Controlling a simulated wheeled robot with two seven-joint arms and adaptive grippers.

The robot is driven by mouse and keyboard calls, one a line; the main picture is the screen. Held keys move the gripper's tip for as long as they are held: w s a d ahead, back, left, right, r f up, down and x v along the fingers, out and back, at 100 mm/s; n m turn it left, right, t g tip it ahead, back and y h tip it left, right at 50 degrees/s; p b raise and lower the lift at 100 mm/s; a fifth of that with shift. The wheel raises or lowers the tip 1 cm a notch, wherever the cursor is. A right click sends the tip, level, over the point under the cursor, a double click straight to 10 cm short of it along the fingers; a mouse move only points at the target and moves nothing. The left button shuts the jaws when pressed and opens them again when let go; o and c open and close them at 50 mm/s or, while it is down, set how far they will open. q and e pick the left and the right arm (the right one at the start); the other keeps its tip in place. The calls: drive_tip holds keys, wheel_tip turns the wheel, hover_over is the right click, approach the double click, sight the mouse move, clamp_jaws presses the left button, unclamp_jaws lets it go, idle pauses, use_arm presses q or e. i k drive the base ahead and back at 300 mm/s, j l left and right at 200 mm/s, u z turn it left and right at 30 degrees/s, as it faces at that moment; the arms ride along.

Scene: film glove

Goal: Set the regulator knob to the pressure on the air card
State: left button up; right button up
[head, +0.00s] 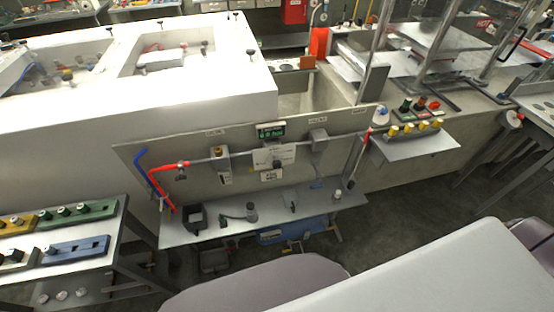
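A grey upright panel (200,187) carries a horizontal air line with several fittings. A white plate (261,157) with a small dark, knob-like part sits mid-line; I cannot tell if it is the regulator knob or read a setting. A small white card (271,175) hangs below it, its print too small to read. A green-lit display (270,130) sits above, also unreadable. A grey fitting with a brass top (218,153) is left of the plate. Neither of my grippers is in view.
A grey shelf (225,235) below the panel holds small dark fittings. Red (157,187) and blue (142,160) hoses are at the panel's left. A side shelf (415,146) holds yellow-topped parts. Left racks hold green (78,214) and blue (75,250) blocks. Dark floor shows at right.

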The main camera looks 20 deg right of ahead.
sight(276, 164)
drive_tip(key=k+l, duration=0.1)
drive_tip(key=l, duration=0.35)
drive_tip(key=k+l, duration=0.15)
drive_tip(key=l, duration=0.35)
drive_tip(key=k+l, duration=0.1)
drive_tip(key=l, duration=0.35)
drive_tip(key=k+l+z, duration=0.1)
drive_tip(key=l, duration=0.35)
